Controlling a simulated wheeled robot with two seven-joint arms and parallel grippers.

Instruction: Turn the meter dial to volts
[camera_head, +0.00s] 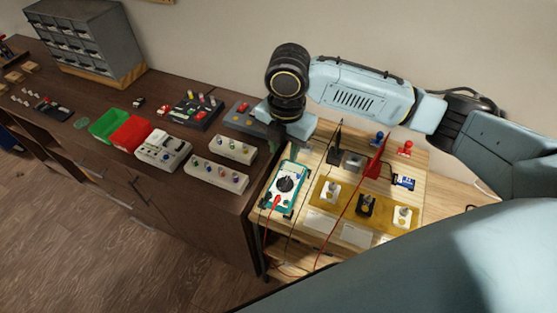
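The meter (278,205) is a teal-edged, white-faced multimeter lying on the light wooden bench at its left side. Its round black dial (286,184) faces up, but the dial's pointer and markings are too small to read. A red lead and a black lead run near it. My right gripper (277,133) is behind the meter, above the far left of the bench, apart from the dial. Its fingers are small and mostly hidden by the wrist, so their opening is unclear. My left gripper is not in view.
A dark cabinet (218,203) at left carries a green bin (109,124), a red bin (131,133) and control boxes (217,173).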

